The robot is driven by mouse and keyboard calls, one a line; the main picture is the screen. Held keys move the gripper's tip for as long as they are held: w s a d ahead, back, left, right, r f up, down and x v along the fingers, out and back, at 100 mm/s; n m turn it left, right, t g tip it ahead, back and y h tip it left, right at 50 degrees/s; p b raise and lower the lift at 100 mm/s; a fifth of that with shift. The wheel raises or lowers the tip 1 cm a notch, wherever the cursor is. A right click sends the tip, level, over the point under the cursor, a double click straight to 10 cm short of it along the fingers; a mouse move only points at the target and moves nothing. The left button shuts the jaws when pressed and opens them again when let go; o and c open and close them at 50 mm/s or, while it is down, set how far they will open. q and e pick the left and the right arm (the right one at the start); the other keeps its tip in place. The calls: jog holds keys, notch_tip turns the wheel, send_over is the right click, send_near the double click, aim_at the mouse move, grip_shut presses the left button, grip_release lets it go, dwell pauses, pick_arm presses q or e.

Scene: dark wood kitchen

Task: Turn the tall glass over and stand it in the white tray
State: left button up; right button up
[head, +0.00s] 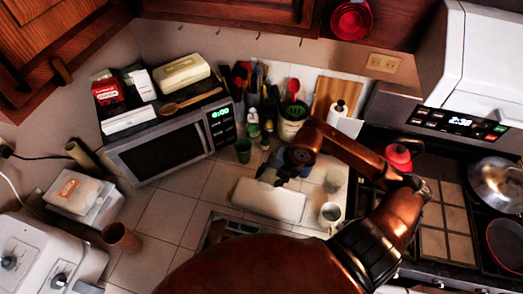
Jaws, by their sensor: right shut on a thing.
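The white tray (268,201) lies on the tiled counter in front of the utensils, its inside hard to make out. My right arm reaches in from the right and bends back over the counter. My right gripper (280,176) points down at the back edge of the tray, small and dark. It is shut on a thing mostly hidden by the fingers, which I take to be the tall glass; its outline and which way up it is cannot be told. My left gripper is not in view.
The microwave (165,145) is at left, the stove (446,215) at right. Tiles left of the tray are clear.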

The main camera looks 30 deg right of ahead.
jog(key=shift+d+m, duration=0.25)
jog(key=shift+m, duration=0.05)
jog(key=w+f, duration=0.2)
jog(key=w, duration=0.2)
jog(key=w+d+f+p, duration=0.1)
jog(key=w+f, duration=0.2)
jog(key=w, duration=0.1)
jog(key=w+f+p, duration=0.1)
jog(key=w+f, duration=0.1)
jog(key=w, duration=0.2)
jog(key=shift+w+d+f, duration=0.1)
jog(key=shift+d+f, duration=0.15)
jog(key=shift+f, duration=0.15)
jog(key=shift+w+d+f, duration=0.1)
jog(key=shift+w+f, duration=0.3)
jog(key=shift+f, duration=0.15)
jog(key=p+x, duration=0.2)
jog(key=x, duration=0.1)
jog(key=shift+d, duration=0.4)
jog(key=shift+f, duration=0.4)
